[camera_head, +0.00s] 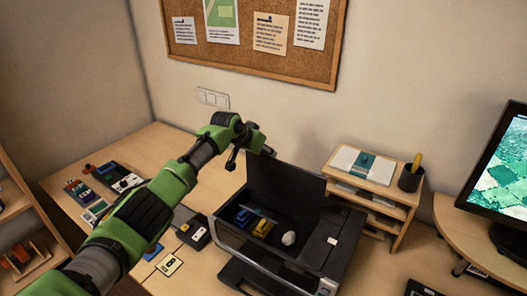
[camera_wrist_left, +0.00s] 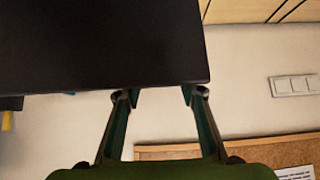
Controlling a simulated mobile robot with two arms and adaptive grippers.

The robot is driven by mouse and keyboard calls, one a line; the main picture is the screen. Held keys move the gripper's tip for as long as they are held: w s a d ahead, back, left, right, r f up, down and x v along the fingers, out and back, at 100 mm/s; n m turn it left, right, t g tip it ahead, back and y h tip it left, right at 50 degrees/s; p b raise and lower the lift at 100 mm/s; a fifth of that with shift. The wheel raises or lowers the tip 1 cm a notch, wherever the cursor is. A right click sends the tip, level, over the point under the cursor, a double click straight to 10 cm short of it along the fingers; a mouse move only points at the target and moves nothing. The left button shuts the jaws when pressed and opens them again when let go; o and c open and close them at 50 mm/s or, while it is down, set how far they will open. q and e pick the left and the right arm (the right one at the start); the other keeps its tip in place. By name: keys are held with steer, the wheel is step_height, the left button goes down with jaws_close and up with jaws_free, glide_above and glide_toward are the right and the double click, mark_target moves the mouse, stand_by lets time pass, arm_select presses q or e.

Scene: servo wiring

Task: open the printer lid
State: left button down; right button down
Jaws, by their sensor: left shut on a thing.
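The black printer (camera_head: 320,262) stands on the desk. Its dark lid (camera_head: 284,190) is raised and stands roughly upright at the back. The inside is exposed, with blue and yellow parts (camera_head: 262,228) and a white rounded thing (camera_head: 289,238) in it. My left gripper (camera_head: 268,151) is at the lid's upper left corner, shut on the lid. In the left wrist view the lid (camera_wrist_left: 110,40) is a broad dark panel, and the fingers (camera_wrist_left: 158,95) meet its edge. My right gripper is not in view.
A wooden shelf unit (camera_head: 372,186) and a dark pen cup (camera_head: 411,178) stand right of the printer. A monitor (camera_head: 500,170) is at the far right. Small electronics and cards (camera_head: 172,264) lie left of the printer. A cork board (camera_head: 255,62) hangs on the wall behind.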

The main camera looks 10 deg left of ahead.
arm_select(q)
steer(key=c, duration=1.3)
jaws_free()
steer(key=shift+d+f, duration=0.1)
steer(key=shift+f, duration=0.15)
steer(key=shift+w, duration=0.15)
steer(key=shift+v, duration=0.9)
steer(key=v, duration=1)
